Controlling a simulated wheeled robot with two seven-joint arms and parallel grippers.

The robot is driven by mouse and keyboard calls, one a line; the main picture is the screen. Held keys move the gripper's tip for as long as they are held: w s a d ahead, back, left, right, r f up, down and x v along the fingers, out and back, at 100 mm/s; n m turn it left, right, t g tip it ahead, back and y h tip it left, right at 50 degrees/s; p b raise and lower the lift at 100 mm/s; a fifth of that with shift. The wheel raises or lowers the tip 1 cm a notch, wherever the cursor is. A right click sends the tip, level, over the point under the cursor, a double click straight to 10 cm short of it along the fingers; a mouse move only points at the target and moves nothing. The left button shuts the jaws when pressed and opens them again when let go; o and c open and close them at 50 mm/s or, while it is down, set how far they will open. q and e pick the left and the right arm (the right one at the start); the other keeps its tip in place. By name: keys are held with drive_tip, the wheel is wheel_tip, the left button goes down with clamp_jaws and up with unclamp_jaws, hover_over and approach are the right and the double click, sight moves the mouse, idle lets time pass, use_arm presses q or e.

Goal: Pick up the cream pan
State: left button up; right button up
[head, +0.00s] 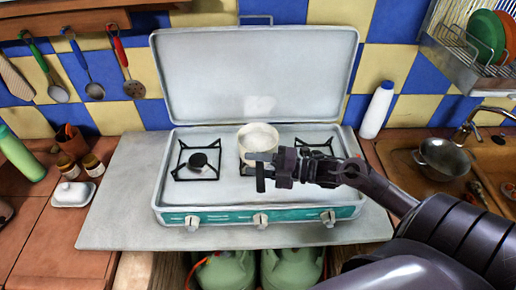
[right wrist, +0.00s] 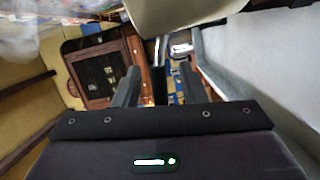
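The cream pan (head: 258,136) sits on the middle burner of the camp stove, and its underside edge shows at the top of the right wrist view (right wrist: 190,14). Its dark handle (head: 260,184) points toward me. My right gripper (head: 262,170) reaches in from the right at the handle, just in front of the pan. In the right wrist view the two fingers (right wrist: 160,88) are apart, with the handle (right wrist: 159,72) between them and gaps showing on both sides. My left gripper is in neither view.
The stove (head: 290,213) has a raised lid (head: 255,70) behind the pan and burner grates (head: 197,160) on both sides. A white bottle (head: 377,110) stands right of it. A sink with a metal pot (head: 443,158) is farther right. The grey counter left is clear.

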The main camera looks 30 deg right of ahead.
drive_tip(key=shift+w+a, duration=0.3)
drive_tip(key=shift+a, duration=0.15)
drive_tip(key=shift+c, duration=1.9)
clamp_jaws()
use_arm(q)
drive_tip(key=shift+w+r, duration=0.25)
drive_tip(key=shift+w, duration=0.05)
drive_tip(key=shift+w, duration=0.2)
use_arm(e)
drive_tip(key=shift+r, duration=0.15)
